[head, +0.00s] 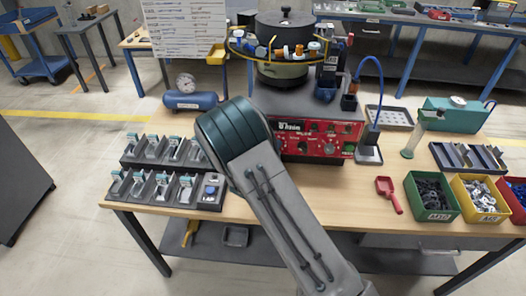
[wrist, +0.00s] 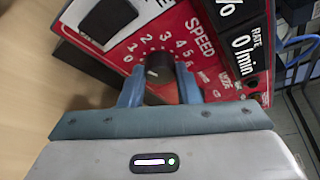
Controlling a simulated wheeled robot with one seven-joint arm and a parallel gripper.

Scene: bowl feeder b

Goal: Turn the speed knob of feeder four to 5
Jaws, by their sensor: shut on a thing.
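The red front panel of the feeder (head: 318,140) faces me below the bowl (head: 283,68), partly hidden by my arm. In the wrist view, the dark speed knob (wrist: 160,72) sits on the red panel under the word SPEED, with a white number scale curving from 0 at left over the top to the right. My gripper (wrist: 159,82) is shut on the knob, one blue-grey finger on each side. A small pale mark shows on the knob, but I cannot tell which number it points to. In the head view, my gripper is hidden behind my arm.
A black display marked RATE (wrist: 245,40) is beside the dial. On the table, a blue air tank (head: 190,100) and racks of switches (head: 165,150) stand left. A red scoop (head: 389,193), a green bin (head: 432,196) and a yellow bin (head: 480,198) are at right.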

